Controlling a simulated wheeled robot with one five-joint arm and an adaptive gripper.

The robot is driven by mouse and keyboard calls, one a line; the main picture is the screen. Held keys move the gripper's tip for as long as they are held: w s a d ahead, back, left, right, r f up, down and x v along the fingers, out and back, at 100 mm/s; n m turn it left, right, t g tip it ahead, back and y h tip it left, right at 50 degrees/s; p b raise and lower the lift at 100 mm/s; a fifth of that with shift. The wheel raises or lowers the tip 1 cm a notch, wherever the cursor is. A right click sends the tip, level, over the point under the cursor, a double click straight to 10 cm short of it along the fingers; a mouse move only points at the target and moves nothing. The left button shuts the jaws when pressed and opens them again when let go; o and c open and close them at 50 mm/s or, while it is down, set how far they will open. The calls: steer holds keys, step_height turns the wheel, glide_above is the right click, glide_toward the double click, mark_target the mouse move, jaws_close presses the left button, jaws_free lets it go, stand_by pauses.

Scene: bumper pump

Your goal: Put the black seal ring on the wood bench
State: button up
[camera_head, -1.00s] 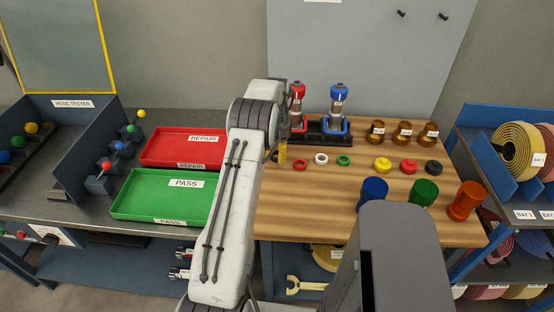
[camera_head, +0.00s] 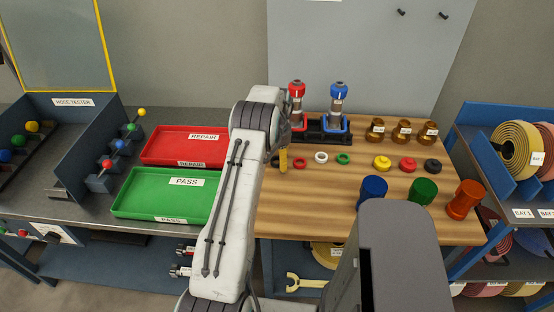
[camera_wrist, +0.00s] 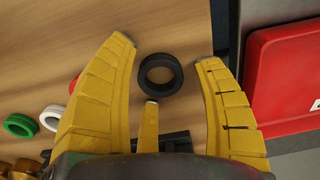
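The black seal ring (camera_wrist: 143,80) lies between the spread yellow fingers of my gripper (camera_wrist: 168,55) in the wrist view. It appears to lie flat on the wood bench (camera_wrist: 185,25), close to the left finger, with a clear gap to the right one. In the head view the wood bench (camera_head: 310,205) is in the middle, and my gripper (camera_head: 283,160) is low over its left part, mostly hidden by my arm. A dark bit of the black ring (camera_head: 275,161) shows beside the yellow finger. My gripper is open.
Red (camera_head: 300,165), white (camera_head: 321,158) and green (camera_head: 343,159) rings lie right of my gripper. A black stand with red and blue pumps (camera_head: 338,105) is behind. Red (camera_head: 160,147) and green (camera_head: 140,195) trays are left. Coloured cups and caps stand on the bench's right half.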

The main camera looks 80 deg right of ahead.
mark_target(277, 160)
steer(key=shift+r, duration=0.1)
step_height(277, 160, up, 12)
steer(key=w+a+r+n, duration=0.1)
steer(key=w+a+r, duration=0.2)
steer(key=w, duration=0.3)
steer(key=w+a+r+n+h, duration=0.1)
steer(key=w+a+r+n, duration=0.15)
steer(key=w, duration=0.35)
steer(key=w+a+r+n, duration=0.1)
steer(key=w+a+r, duration=0.25)
steer(key=w, duration=0.25)
steer(key=w+a+r+n+t, duration=0.1)
steer(key=w+a+r+n, duration=0.35)
steer(key=w+a, duration=0.75)
steer(key=s+a+r+n+t, duration=0.1)
steer(key=a+r+n, duration=0.1)
steer(key=a, duration=0.9)
steer(key=s+a+r+n+t, duration=0.1)
steer(key=a, duration=1.1)
steer(key=s+a+f+n, duration=0.2)
steer(key=s+a, duration=0.2)
steer(key=a, duration=0.2)
steer(key=s+a+f+n+t+y, duration=0.1)
steer(key=s+a+f+n, duration=0.1)
steer(key=a, duration=0.4)
steer(key=s+n, duration=0.1)
steer(key=s, duration=0.1)
steer(key=shift+s+a+f+b, duration=0.2)
steer(key=shift+s+f+b, duration=0.15)
steer(key=shift+s, duration=0.05)
